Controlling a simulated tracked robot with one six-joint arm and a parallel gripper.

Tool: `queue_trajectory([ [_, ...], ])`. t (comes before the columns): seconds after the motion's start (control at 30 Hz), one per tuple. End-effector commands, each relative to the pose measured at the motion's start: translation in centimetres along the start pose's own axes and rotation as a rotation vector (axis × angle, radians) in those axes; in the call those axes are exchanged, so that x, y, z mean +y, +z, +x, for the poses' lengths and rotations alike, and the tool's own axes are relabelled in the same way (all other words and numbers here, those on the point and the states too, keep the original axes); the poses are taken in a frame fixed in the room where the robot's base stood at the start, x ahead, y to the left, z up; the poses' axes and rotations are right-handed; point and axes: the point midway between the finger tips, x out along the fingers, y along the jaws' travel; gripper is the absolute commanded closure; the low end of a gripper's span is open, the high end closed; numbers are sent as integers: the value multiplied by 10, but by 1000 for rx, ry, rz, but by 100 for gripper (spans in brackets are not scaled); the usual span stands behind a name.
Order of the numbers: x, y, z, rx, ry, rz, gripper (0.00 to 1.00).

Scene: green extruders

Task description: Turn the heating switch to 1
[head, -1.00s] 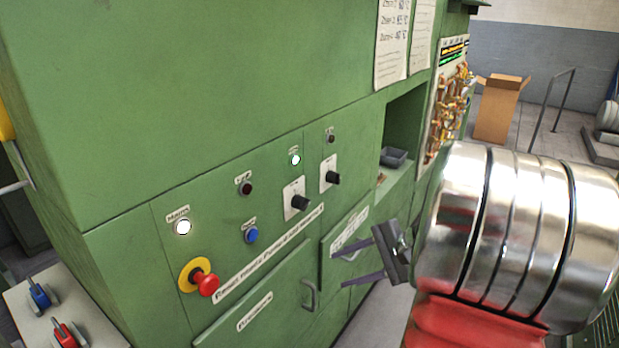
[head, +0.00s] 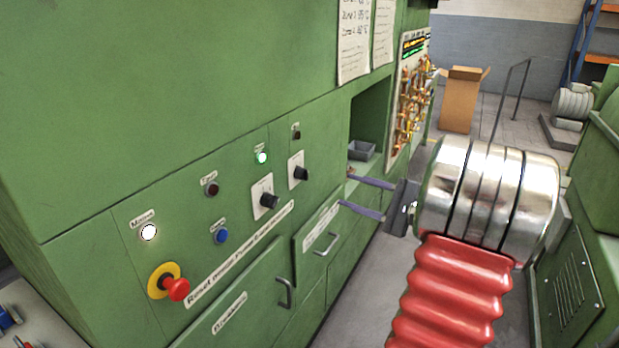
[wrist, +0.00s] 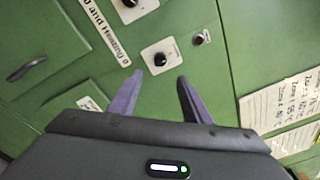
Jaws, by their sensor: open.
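Two black rotary switches on white plates sit on the green panel: a left one (head: 266,197) and a right one (head: 299,171). Their labels are too small to read, so I cannot tell from the text which is the heating switch. My gripper (head: 344,190) is open and empty, to the right of the right switch and apart from it, with its purple fingers pointing left toward the panel. In the wrist view, the right switch (wrist: 161,59) shows ahead, between the lines of my open fingers (wrist: 160,76). The left switch (wrist: 130,2) is cut off at the top edge.
A red emergency stop (head: 177,288), a blue button (head: 221,236), a lit green lamp (head: 262,157) and a white lamp (head: 149,232) are on the panel. A drawer handle (head: 325,243) sticks out below my gripper.

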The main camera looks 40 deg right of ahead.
Motion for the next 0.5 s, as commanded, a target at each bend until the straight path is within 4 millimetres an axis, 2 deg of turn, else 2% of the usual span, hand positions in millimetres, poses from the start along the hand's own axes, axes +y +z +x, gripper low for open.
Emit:
queue_trajectory([
  [0.27,0,1,22,-2,3,0,56],
  [0.5,1,1,58,-3,2,0,56],
])
